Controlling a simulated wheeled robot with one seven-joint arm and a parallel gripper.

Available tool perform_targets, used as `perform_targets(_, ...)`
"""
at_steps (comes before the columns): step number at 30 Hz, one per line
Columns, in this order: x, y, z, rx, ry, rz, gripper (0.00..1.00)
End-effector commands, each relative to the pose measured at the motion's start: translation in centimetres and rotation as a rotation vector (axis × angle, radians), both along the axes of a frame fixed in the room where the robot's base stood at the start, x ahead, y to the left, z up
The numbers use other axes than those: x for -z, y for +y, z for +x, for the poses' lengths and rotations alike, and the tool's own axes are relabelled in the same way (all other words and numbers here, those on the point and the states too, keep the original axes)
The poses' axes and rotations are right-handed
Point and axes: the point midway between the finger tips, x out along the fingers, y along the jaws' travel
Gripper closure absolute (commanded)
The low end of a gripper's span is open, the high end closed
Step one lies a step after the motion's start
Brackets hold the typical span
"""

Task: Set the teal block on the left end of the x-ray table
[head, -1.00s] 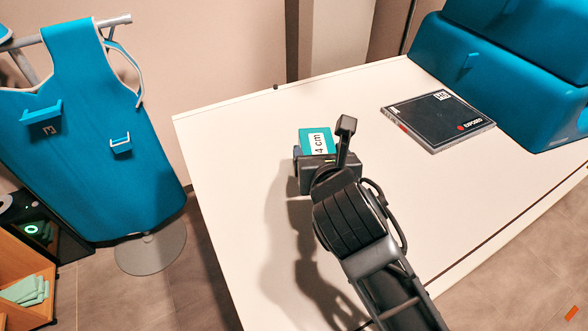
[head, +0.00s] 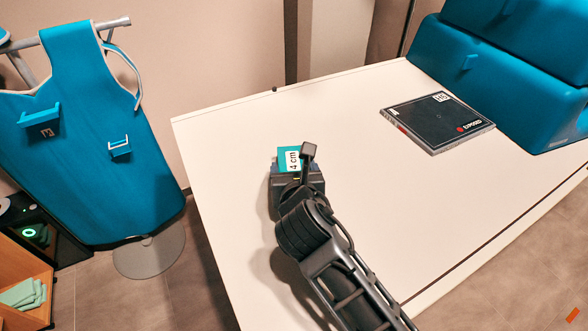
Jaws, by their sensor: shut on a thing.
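The teal block (head: 284,156), with a white "4 cm" label, is in my gripper (head: 290,168) in the head view. My gripper is shut on it, and the dark gripper body hides its lower part. The block is over the left end of the white x-ray table (head: 226,150). My arm reaches in from the lower right. I cannot tell whether the block touches the tabletop.
A black cassette marked "EXPOSED" (head: 437,121) lies on the right part of the table. Large blue padded blocks (head: 500,75) stand behind it. A blue apron (head: 90,150) hangs on a stand left of the table. The tabletop around my gripper is clear.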

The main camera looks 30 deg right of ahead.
Motion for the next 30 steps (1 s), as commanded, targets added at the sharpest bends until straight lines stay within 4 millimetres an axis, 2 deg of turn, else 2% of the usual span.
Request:
perform_targets(4,0.2,0.0,0.0,0.000,-0.001,0.000,0.66)
perform_targets(5,0.3,0.0,0.0,0.000,0.001,0.000,0.25)
perform_targets(12,0.2,0.0,0.0,0.000,0.000,0.000,0.02)
perform_targets(22,-0.1,0.0,0.0,-0.001,-0.001,0.001,0.00)
perform_targets(26,-0.6,0.7,-1.4,-0.003,0.000,0.000,0.00)
perform_targets(30,-1.6,1.7,-3.8,-0.003,0.000,0.001,0.00)
